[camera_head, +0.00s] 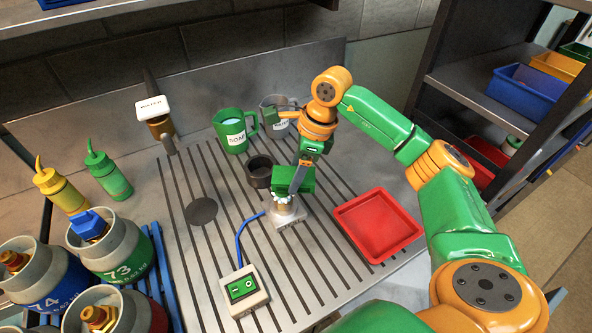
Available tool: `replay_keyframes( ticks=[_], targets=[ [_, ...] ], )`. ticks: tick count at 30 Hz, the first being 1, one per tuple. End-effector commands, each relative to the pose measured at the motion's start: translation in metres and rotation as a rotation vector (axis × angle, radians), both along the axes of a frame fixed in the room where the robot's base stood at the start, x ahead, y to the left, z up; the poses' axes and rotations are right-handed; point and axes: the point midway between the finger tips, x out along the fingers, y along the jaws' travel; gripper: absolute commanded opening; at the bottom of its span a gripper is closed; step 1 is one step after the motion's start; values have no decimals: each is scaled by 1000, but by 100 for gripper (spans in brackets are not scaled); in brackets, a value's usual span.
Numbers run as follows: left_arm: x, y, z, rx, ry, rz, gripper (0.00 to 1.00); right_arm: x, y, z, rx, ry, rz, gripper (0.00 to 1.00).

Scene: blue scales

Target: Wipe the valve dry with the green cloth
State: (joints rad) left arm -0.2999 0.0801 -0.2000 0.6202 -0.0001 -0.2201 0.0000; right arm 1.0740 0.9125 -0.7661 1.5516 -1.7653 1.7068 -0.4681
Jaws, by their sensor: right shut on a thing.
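My right gripper (301,172) points down over the grooved metal counter and is shut on the green cloth (288,180). The cloth hangs as a boxy green piece directly above a small silver fitting (284,208) on a square metal base; I cannot tell if they touch. Brass valves sit in the collars of the gas cylinders at lower left: one on the blue cylinder (14,261), one on the red cylinder (98,317). The green cylinder marked 73 has a brass valve with a blue piece (88,223) over it. My left gripper is not in view.
A red tray (377,226) lies right of the fitting. A green soap mug (233,134), a grey mug (270,105) and a dark cup (259,171) stand behind. A blue cable runs to a control box (244,291). Squeeze bottles (108,175) stand left.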

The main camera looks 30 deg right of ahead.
Motion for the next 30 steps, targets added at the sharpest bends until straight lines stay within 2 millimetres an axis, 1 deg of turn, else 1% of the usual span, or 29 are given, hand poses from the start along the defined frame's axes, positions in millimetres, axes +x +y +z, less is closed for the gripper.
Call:
replay_keyframes(
  ticks=[16, 19, 30],
  targets=[
    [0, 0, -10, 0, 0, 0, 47, 0, 0, -12, 0, 0, 0, 14],
    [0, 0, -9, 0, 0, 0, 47, 0, 0, -11, 0, 0, 0, 14],
    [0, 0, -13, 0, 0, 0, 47, -11, -15, -9, -1, 1, 0, 14]
  ],
)
